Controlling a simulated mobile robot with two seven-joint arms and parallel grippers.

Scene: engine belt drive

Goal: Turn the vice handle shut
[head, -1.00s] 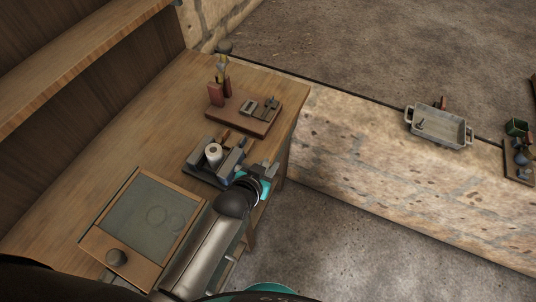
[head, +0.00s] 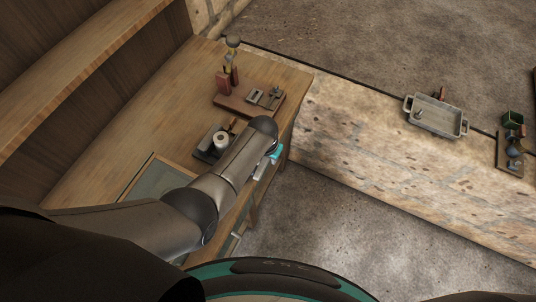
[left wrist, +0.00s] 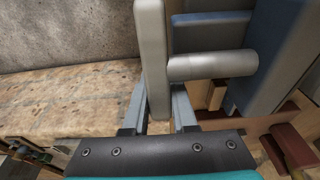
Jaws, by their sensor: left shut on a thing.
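The vice (head: 205,154) sits at the right-hand edge of the wooden bench, with a pale cylindrical part (head: 221,140) standing in it; my left arm covers much of the vice. In the left wrist view, the grey handle bar (left wrist: 152,50) stands upright in the picture, joined to a round screw (left wrist: 213,65) that runs to the grey and blue vice body (left wrist: 285,50). My left gripper (left wrist: 160,112) is shut on the handle bar, one finger on each side. In the head view the left gripper (head: 261,167) shows only partly beyond the bench edge. My right gripper is not in view.
A wooden board (head: 240,104) with small tools lies behind the vice. A greenish mat (head: 160,180) is partly under my arm. A grey tray (head: 436,116) sits on the stone ledge at right. The floor beside the bench is clear.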

